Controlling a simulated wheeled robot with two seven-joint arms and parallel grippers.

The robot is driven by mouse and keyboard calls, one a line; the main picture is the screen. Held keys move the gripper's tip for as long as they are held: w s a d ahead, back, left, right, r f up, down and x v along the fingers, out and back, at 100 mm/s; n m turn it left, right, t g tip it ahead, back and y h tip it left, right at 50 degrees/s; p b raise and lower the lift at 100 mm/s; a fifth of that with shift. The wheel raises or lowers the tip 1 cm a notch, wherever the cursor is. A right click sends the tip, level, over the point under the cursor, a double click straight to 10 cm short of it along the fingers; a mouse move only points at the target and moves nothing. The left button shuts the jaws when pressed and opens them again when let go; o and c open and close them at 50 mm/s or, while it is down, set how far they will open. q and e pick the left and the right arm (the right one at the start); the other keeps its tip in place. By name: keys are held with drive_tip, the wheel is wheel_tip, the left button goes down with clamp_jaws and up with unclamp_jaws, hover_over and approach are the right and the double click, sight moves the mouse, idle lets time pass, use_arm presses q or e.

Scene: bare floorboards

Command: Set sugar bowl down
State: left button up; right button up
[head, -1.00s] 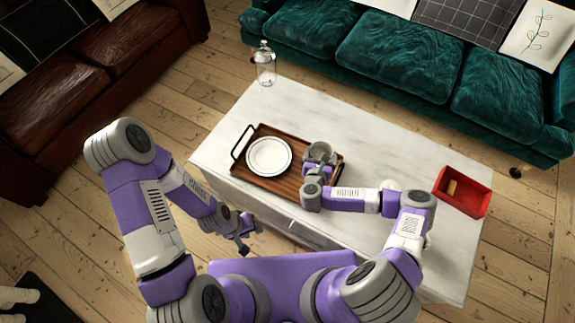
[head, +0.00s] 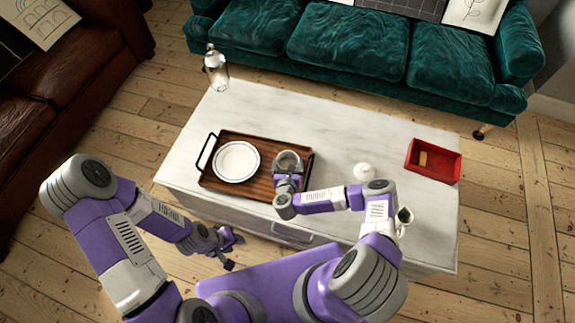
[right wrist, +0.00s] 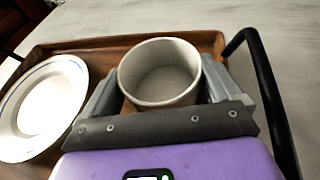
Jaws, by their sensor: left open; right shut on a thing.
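The sugar bowl, a round, open whitish vessel (right wrist: 160,88), is between the fingers of my right gripper (right wrist: 158,92), which is shut on it. In the head view the bowl (head: 289,159) and my right gripper (head: 287,177) are over the right part of the brown wooden tray (head: 243,190). I cannot tell whether the bowl's base touches the tray. A white plate (head: 236,162) lies on the tray's left part, apart from the bowl. My left gripper (head: 229,252) is open and empty, low in front of the table.
The tray stands on a white marble table (head: 330,130). A small white object (head: 364,171), a small jug (head: 404,217) and a red box (head: 434,171) are to the right. A glass bottle (head: 216,70) stands at the back left. The tray has a black handle (right wrist: 268,90).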

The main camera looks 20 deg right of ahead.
drive_tip(key=shift+f, duration=0.2)
drive_tip(key=o, duration=0.8)
drive_tip(key=shift+r, duration=0.1)
